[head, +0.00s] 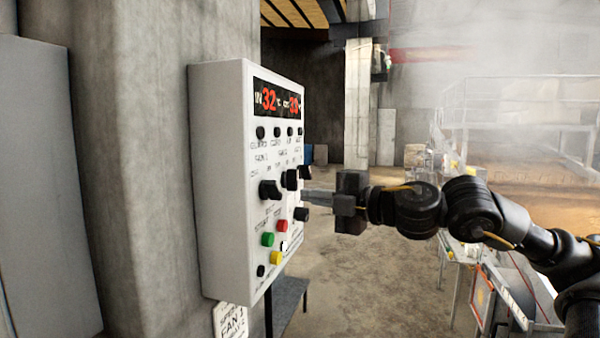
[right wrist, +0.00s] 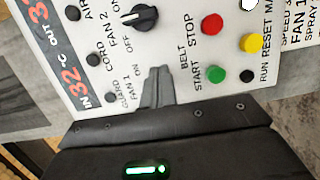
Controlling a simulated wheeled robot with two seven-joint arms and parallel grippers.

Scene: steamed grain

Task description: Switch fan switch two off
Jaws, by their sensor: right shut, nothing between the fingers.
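The white control panel (head: 222,180) stands at the left in the head view, with a red-digit display on top and black knobs below. In the right wrist view it shows sideways. One black rotary knob (right wrist: 138,17) with a white mark sits near the lettering "FAN 2" and "ON". Another black knob (head: 270,190) shows left of it in the head view. My right gripper (head: 308,194) is shut and empty, its fingertips close to the panel face among the knobs. The fingers also show in the right wrist view (right wrist: 157,85), covering part of the panel. I cannot tell whether they touch. My left gripper is out of view.
Green (head: 267,239), red (head: 282,225) and yellow (head: 276,258) buttons sit low on the panel, close to the gripper. A concrete pillar (head: 150,130) stands behind the panel. Bare floor (head: 370,270) lies right of it. Railed machinery (head: 520,130) stands in steam at the right.

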